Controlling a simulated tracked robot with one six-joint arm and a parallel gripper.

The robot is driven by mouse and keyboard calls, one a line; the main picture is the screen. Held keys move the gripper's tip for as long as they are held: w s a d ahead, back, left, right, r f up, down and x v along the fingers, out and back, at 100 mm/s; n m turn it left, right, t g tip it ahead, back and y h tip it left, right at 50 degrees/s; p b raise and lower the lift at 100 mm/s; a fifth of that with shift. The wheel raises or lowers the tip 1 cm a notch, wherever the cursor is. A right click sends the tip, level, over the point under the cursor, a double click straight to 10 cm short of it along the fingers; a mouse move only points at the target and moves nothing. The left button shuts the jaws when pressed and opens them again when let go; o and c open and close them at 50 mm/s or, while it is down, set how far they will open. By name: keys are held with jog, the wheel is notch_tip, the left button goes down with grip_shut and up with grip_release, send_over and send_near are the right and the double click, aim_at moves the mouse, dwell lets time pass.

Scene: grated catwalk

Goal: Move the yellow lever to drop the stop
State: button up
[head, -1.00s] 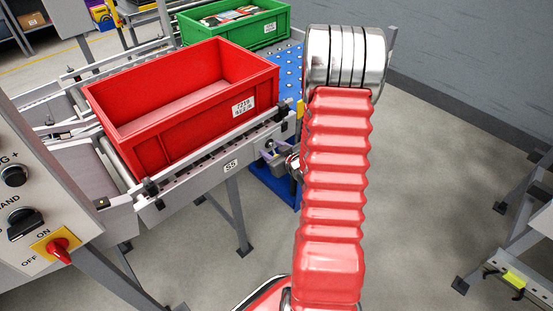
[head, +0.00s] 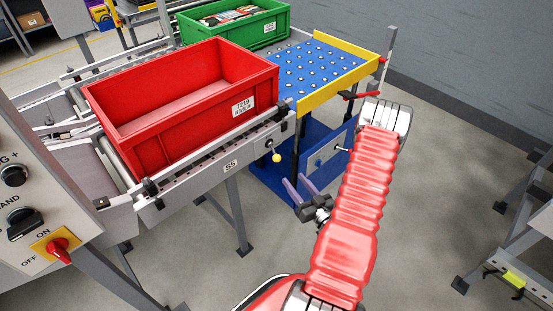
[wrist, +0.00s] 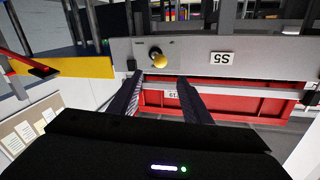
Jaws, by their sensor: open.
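The yellow lever knob (head: 276,157) sticks out from the grey side rail of the conveyor, near its right end by the S5 label. The wrist view, which is upside down, shows the knob (wrist: 157,57) just beyond my fingertips, roughly in line with the gap between them. My gripper (head: 295,183) is open and empty, below and a little right of the knob, apart from it. Its two dark fingers (wrist: 160,80) point toward the rail. A red crate (head: 200,128) stands on the conveyor (head: 182,181) behind the rail. I cannot clearly make out the stop.
A blue ball-transfer table (head: 318,70) with yellow edges stands right of the conveyor end. A green crate (head: 235,38) stands behind. A control panel (head: 35,215) with a red switch is at the left. Open floor lies right of my arm.

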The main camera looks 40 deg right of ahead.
aim_at(279, 161)
jog(key=shift+w, duration=0.1)
jog(key=x, duration=1.3)
jog(key=shift+w+d, duration=0.1)
jog(key=shift+w, duration=0.25)
jog(key=shift+c, duration=0.4)
